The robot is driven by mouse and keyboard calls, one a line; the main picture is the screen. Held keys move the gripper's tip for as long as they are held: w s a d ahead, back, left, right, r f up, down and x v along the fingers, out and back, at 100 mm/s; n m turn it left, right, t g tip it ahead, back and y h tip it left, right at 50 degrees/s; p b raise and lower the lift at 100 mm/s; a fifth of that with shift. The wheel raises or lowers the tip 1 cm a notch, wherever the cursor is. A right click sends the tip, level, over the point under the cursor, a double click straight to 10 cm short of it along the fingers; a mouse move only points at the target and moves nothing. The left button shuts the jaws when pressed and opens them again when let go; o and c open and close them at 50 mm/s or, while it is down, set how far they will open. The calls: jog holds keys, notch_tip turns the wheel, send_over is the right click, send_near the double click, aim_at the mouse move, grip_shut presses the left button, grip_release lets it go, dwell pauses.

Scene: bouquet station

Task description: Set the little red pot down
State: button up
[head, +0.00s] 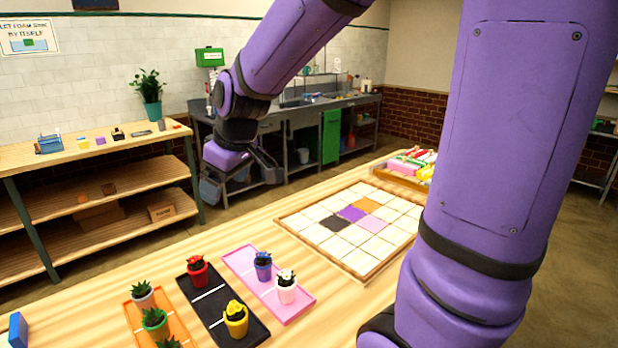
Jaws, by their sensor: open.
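The little red pot (198,277), with a red-topped plant, stands upright on the far part of the black tray (216,303). A yellow pot (236,326) stands on the near part of the same tray, past a white dividing line. My gripper (240,183) is open and empty. It appears well above the table, higher in the picture than the red pot and apart from it.
A pink tray (240,262) with blue and white pots is right of the black tray. An orange tray (135,312) with several plants is left. A tiled board (335,248) and a filled wooden crate (395,178) lie farther right. Bare tabletop surrounds the trays.

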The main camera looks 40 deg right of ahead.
jog(key=s+d+r+m, duration=0.1)
jog(key=s+r+m, duration=0.1)
jog(key=s, duration=0.8)
jog(key=s+d+r+m+t+h, duration=0.1)
jog(key=s+d+r+m, duration=0.1)
jog(key=s, duration=0.8)
notch_tip(320, 180, up, 2)
jog(key=shift+s+r+m, duration=0.15)
jog(key=shift+r+m, duration=0.1)
jog(key=shift+m, duration=0.35)
